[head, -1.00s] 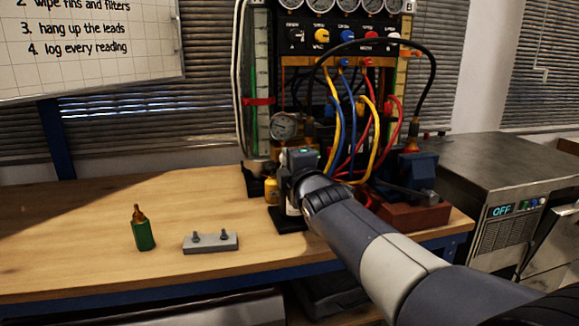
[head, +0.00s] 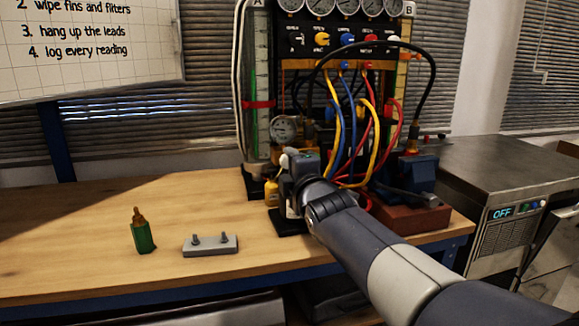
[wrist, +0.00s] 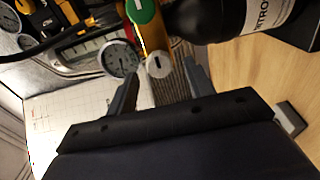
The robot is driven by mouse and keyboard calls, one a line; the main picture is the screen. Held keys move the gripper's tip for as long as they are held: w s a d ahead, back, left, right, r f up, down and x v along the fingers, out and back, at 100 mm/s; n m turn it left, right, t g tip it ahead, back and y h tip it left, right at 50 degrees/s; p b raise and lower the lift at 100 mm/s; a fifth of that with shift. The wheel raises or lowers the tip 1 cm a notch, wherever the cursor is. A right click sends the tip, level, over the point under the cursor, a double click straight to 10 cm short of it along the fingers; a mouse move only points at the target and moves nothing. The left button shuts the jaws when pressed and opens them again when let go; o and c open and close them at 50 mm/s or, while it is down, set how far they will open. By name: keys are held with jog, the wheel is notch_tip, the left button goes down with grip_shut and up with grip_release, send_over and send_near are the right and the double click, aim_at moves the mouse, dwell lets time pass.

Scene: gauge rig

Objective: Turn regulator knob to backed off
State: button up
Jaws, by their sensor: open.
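My gripper (wrist: 158,78) is open, with one finger on each side of the knob's line and no clear contact. A white-faced dial gauge (wrist: 119,58) is left of the knob, and a green round part (wrist: 140,10) is above it. The gauge also shows in the head view (head: 284,128). There my wrist hides most of the regulator and the fingers.
A dark bottle with a white label (wrist: 265,12) lies close at the upper right of the wrist view. Hoses (head: 350,120) hang from the manifold panel behind my arm.

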jog(key=v, duration=0.9)
jog(key=shift+s+p, duration=0.2)
jog(key=shift+p, duration=0.15)
jog(key=shift+d, duration=0.1)
jog(key=x, duration=1)
jog(key=shift+w+b, duration=0.3)
jog(key=shift+w, duration=0.1)
